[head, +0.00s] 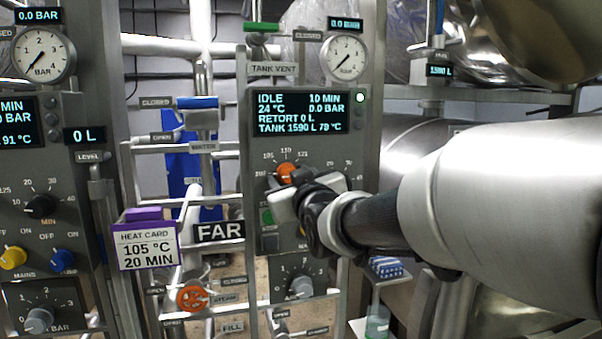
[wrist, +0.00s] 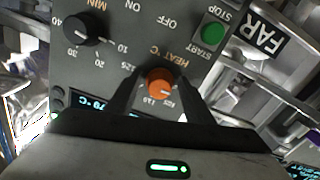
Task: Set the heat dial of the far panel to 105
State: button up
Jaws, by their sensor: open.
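The far panel (head: 262,112) stands in the middle of the head view, beside a FAR sign (head: 219,232). Its orange heat dial (head: 286,172) is partly covered by my gripper in the head view. In the wrist view the heat dial (wrist: 160,83) sits between my gripper's (wrist: 160,90) two dark fingertips, with a finger on each side. My gripper is open, and contact with the dial cannot be made out. The dial's pale mark is small, and I cannot read its setting surely. The panel display (head: 299,112) reads IDLE, 10 MIN, 24 °C.
A heat card (head: 147,245) reads 105 °C, 20 MIN. A green start button (wrist: 211,33) and black minutes knob (wrist: 82,29) are near the heat dial. Another panel (head: 38,180) stands at left. Pipes and an orange valve wheel (head: 192,297) lie between the panels.

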jog(key=c, duration=1.1)
jog(key=shift+o, duration=0.2)
jog(key=shift+b, duration=0.3)
jog(key=m+b, duration=0.1)
jog(key=m, duration=0.1)
jog(key=m+b, duration=0.1)
jog(key=b, duration=0.1)
jog(key=shift+s+a+f+m, duration=0.1)
jog(key=shift+f+m, duration=0.05)
jog(key=shift+m, duration=0.25)
jog(key=m+b, duration=0.3)
jog(key=m, duration=0.1)
jog(key=shift+r+m+b, duration=0.2)
jog(key=shift+m+b, duration=0.2)
jog(key=shift+r, duration=0.1)
